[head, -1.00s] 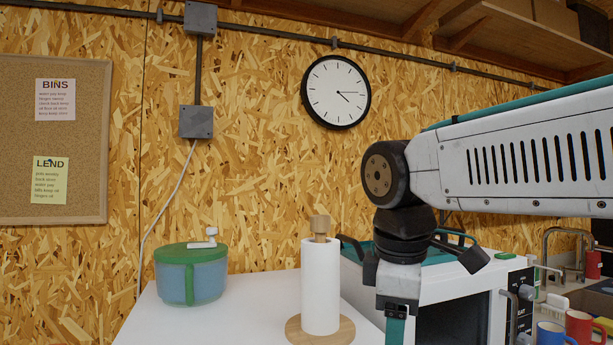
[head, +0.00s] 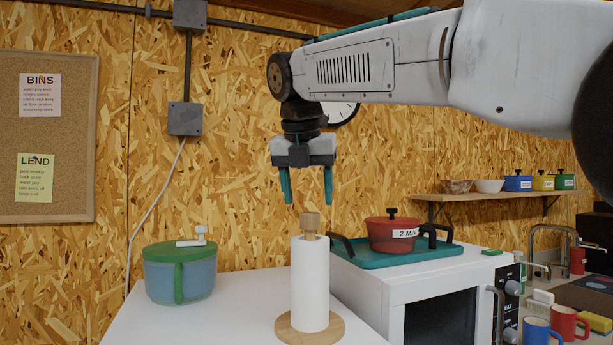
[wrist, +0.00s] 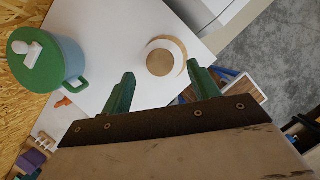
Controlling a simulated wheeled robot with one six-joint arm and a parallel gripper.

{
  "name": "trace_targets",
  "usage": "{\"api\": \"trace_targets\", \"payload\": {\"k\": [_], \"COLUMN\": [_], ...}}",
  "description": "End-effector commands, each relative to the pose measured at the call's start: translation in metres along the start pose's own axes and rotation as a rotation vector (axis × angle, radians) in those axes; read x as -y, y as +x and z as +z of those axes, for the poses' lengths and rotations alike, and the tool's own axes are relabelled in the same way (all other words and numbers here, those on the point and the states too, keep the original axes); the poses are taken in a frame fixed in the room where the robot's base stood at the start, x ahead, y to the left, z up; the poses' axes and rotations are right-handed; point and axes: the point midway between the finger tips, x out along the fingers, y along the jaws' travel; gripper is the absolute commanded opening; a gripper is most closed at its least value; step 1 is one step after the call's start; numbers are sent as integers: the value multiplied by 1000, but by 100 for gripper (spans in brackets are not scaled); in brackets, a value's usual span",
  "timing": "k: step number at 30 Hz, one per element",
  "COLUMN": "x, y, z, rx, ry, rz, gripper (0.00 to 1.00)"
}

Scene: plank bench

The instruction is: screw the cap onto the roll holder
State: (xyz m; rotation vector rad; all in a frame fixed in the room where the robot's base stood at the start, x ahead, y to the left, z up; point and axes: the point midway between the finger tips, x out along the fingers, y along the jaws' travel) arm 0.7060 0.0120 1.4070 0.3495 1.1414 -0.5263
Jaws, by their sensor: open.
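The roll holder stands upright on the white worktop, with a white paper roll (head: 310,285) on its round wooden base (head: 334,333). A wooden cap (head: 309,222) sits at the top of the holder, above the roll; whether it is threaded on cannot be told. In the wrist view the cap (wrist: 160,62) shows from above as a round wooden disc inside the white roll. My gripper (head: 308,198) points down, open and empty, with its green fingers just above the cap. In the wrist view my gripper (wrist: 160,72) has the cap just beyond the fingertips.
A green-lidded blue pot (head: 180,278) stands left of the holder. Right of it, a white oven (head: 367,286) bears a teal tray (head: 350,258) with a red pot (head: 391,234). Mugs (head: 568,322) stand far right. The worktop between pot and holder is clear.

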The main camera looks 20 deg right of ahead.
Motion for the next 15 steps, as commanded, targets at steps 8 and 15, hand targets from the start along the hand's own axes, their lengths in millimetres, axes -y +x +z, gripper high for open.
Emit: {"api": "trace_targets", "payload": {"k": [8, 15], "x": [0, 0], "y": [34, 40], "z": [0, 0], "rx": [-1, 0], "ry": [2, 2], "rz": [0, 1], "gripper": [61, 61]}}
